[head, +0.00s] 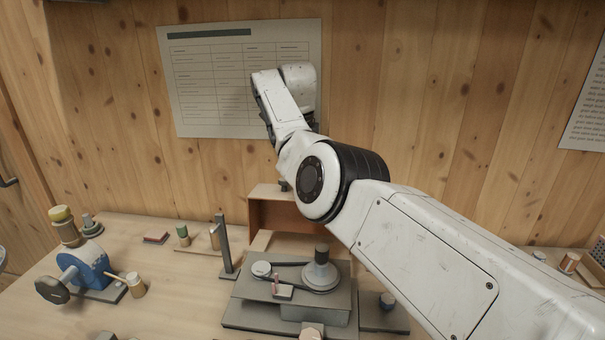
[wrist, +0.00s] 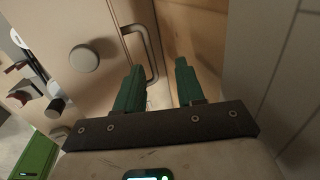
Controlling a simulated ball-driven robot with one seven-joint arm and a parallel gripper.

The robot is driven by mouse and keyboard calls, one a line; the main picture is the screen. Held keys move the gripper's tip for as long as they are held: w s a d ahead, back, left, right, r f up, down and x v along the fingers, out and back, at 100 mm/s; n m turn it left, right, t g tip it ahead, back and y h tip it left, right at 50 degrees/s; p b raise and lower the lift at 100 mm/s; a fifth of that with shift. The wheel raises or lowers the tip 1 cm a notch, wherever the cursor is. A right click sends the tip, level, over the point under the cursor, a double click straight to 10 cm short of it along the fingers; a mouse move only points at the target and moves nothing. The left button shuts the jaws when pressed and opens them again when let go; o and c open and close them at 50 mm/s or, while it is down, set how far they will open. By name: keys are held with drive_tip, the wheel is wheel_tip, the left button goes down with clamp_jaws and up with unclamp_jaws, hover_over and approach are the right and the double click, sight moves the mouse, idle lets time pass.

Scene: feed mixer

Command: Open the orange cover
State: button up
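The only orange-toned thing I make out is the orange-brown front of a box (head: 278,215) at the back of the bench in the head view, partly hidden by my arm; I cannot tell for sure that it is the orange cover. My gripper (wrist: 159,68) shows in the wrist view with two green fingers apart and nothing between them. A grey bar handle (wrist: 152,45) on a pale panel (wrist: 105,25) lies just beyond the fingertips, close to the left finger; I cannot tell whether they touch. In the head view my gripper is hidden behind my arm.
A round knob (wrist: 84,58) sits on the panel. A wooden surface (wrist: 195,30) is right of the handle. On the bench stand a grey machine (head: 290,300), an upright post (head: 224,245) and a blue wheeled device (head: 88,268). A paper chart (head: 215,85) hangs behind.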

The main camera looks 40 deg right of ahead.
drive_tip(key=shift+s+a+r, duration=0.1)
drive_tip(key=shift+a+r, duration=0.15)
drive_tip(key=shift+r, duration=0.75)
drive_tip(key=shift+s+a+r, duration=0.1)
drive_tip(key=shift+a+r, duration=0.1)
drive_tip(key=shift+r, duration=0.75)
